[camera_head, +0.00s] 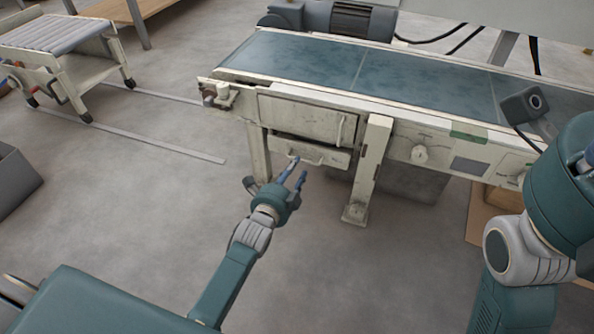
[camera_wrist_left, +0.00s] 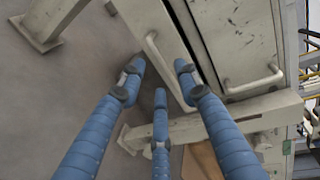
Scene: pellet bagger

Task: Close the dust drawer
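The dust drawer (camera_head: 327,157) is a low, worn off-white box under a larger hinged panel of the bagger. A dark strip shows above its front, and it appears to stick out a little. Its front and bar handle (camera_wrist_left: 152,45) show close up in the left wrist view. My left gripper (camera_head: 295,172) is just in front of the drawer's handle. Its blue fingers (camera_wrist_left: 160,70) are spread, with the handle between or just beyond the tips; I cannot tell whether they touch it. My right arm is at the right edge; its gripper is out of view.
The panel (camera_head: 300,118) with its own handle is above the drawer. A machine leg (camera_head: 370,165) stands just right of it. The blue conveyor belt (camera_head: 400,75) runs above. A roller cart (camera_head: 60,50) stands at the far left.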

